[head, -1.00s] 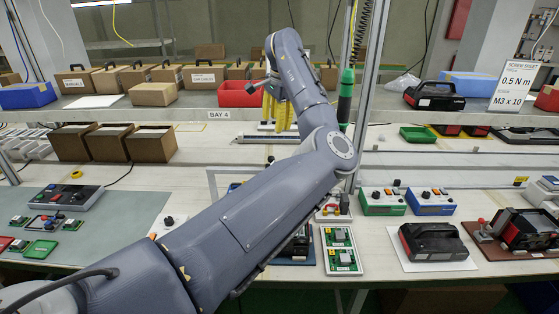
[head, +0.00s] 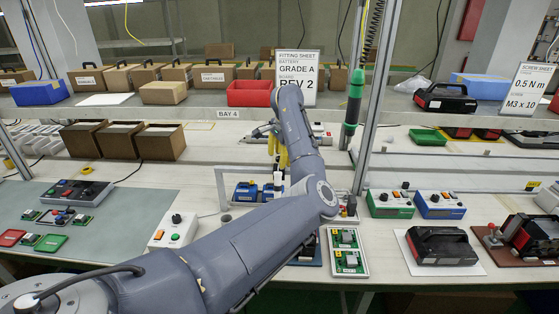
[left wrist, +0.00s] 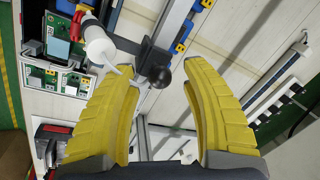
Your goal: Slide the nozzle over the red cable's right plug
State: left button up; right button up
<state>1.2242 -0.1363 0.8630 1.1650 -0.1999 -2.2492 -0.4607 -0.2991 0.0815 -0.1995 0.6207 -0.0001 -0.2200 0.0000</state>
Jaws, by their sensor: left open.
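My left gripper (left wrist: 165,78) is open, with its two yellow fingers spread and nothing held between them. In the head view the left gripper (head: 278,152) points down over the middle of the bench, partly hidden by my own arm. In the left wrist view a white cylinder with a tapered tip (left wrist: 99,47) lies beyond the left finger; it may be the nozzle. A small red part (left wrist: 86,3) shows above it, but I cannot tell whether it belongs to the red cable. The red cable's right plug cannot be made out. My right gripper is not in view.
A dark ball on a rod (left wrist: 159,77) shows between the fingertips. Blue units (head: 246,191) stand behind my arm. A green circuit board tray (head: 347,252) lies right of it. A metal post (head: 369,120) and hanging green tool (head: 354,95) stand close by.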

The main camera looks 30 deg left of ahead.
pick_arm(q)
jog(key=shift+a+f, duration=0.15)
jog(key=shift+f, duration=0.4)
jog(key=shift+c, duration=0.2)
grip_shut()
